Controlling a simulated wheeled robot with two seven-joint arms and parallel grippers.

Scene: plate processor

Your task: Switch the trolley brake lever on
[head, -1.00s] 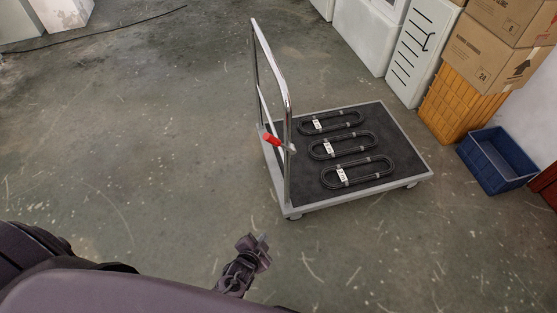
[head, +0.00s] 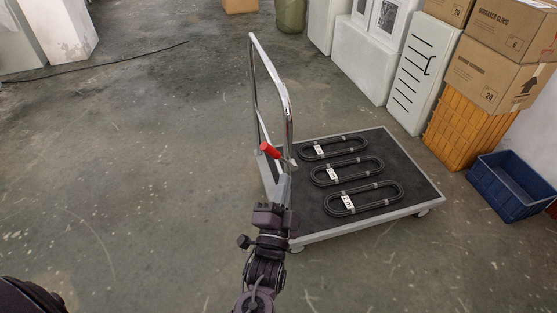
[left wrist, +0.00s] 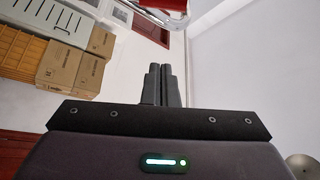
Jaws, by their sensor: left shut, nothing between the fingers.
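The trolley (head: 425,200) has a grey-rimmed dark deck and a tall chrome push handle (head: 268,66) at its left end. The brake lever (head: 270,150) has a red grip and sits low on the handle. Its red end points up and left, and its pale shaft slopes down to the right. My left gripper (head: 284,184) is just below the lever, in front of the handle's foot; I cannot tell whether it touches. In the left wrist view its fingers (left wrist: 163,84) are together and empty. A red shape shows at that view's top edge, perhaps the lever. My right gripper is not in view.
Three black looped coils (head: 345,170) lie on the deck. A blue crate (head: 508,187), an orange crate (head: 468,120), cardboard boxes (head: 490,78) and white cabinets (head: 420,75) stand behind and right of the trolley. The floor left of the trolley is clear.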

